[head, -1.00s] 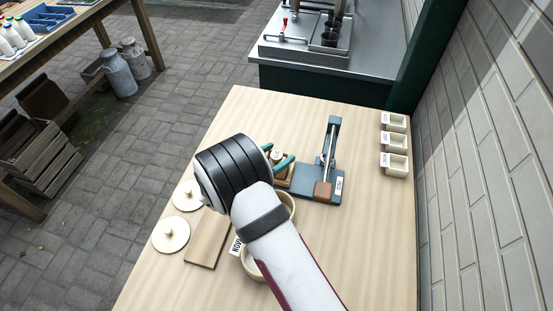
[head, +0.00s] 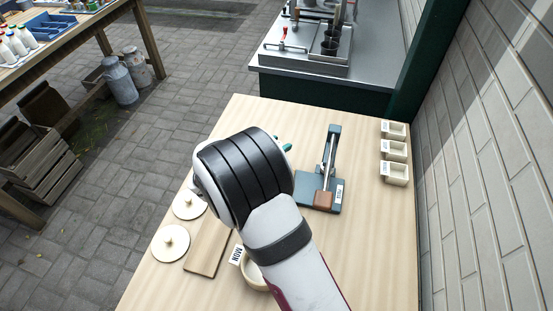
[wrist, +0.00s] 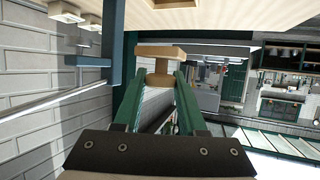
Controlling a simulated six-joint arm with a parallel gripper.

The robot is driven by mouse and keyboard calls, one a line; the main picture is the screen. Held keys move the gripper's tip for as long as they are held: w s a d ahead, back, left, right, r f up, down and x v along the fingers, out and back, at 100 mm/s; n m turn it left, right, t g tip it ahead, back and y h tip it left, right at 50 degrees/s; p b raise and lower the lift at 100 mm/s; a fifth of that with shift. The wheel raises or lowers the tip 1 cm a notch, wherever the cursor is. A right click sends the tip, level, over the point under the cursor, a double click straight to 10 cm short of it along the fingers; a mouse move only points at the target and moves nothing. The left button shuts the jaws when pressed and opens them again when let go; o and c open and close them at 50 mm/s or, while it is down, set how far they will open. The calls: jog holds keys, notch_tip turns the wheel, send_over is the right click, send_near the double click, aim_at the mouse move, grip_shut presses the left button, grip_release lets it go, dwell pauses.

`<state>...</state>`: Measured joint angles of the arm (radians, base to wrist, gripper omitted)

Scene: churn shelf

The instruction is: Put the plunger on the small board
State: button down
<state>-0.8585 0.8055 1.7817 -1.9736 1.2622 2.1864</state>
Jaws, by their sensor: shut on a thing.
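The plunger (wrist: 160,51), a light wooden piece with a wide flat end and a narrower neck, is between the green fingertips of my gripper (wrist: 160,78) in the wrist view. My gripper is shut on it. In the head view my dark wrist hides the plunger, and only a bit of a teal finger (head: 284,147) shows. The small board (head: 207,247), a plain wooden rectangle, lies on the table left of my wrist. Its top is bare where it shows; part of its far end is near my wrist's edge.
Two pale knobbed discs (head: 171,243) lie left of the board. A labelled round bowl (head: 258,272) is partly hidden by my arm. A teal lever stand (head: 325,178) is to the right. Several small labelled trays (head: 395,152) line the table's right edge.

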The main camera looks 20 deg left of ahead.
jog(key=shift+s+a+r, duration=0.15)
jog(key=shift+s+r, duration=0.7)
jog(key=shift+r, duration=0.1)
jog(key=s+f, duration=0.2)
jog(key=s, duration=0.4)
jog(key=s+a+f, duration=0.1)
jog(key=a+f, duration=0.1)
jog(key=a, duration=0.1)
jog(key=s+a+f, duration=0.1)
jog(key=a+f, duration=0.1)
jog(key=a, duration=0.2)
jog(key=s+a+f, duration=0.1)
jog(key=a+f, duration=0.2)
jog(key=shift+s+a, duration=0.2)
jog(key=shift+a, duration=0.05)
jog(key=shift+a+f, duration=0.15)
jog(key=shift+f, duration=0.95)
jog(key=shift+a+f, duration=0.15)
jog(key=shift+f, duration=0.9)
jog(key=shift+f, duration=0.1)
jog(key=shift+c, duration=2.4)
grip_release()
jog(key=v, duration=1.2)
jog(key=shift+a, duration=0.1)
